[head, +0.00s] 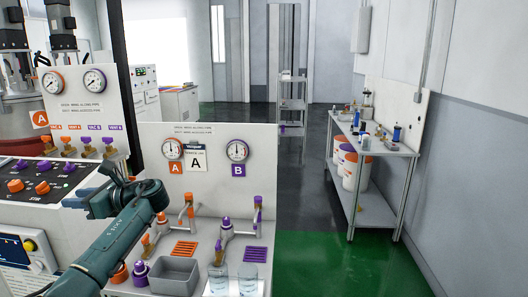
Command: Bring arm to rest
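My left arm (118,240) is dark teal and rises from the lower left of the head view. It bends at the wrist, so that my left gripper (72,203) points left in front of the white control bench. The gripper is small and seen from the side, and its finger gap cannot be made out. I see nothing clearly held in it. My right arm and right gripper are not in view.
A panel (262,190) with gauges stands behind orange and purple valves. A grey bin (175,276) and two clear containers (247,280) sit in front. A button console (45,187) is close to the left gripper. A side table (372,145) stands right; green floor (325,265) is clear.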

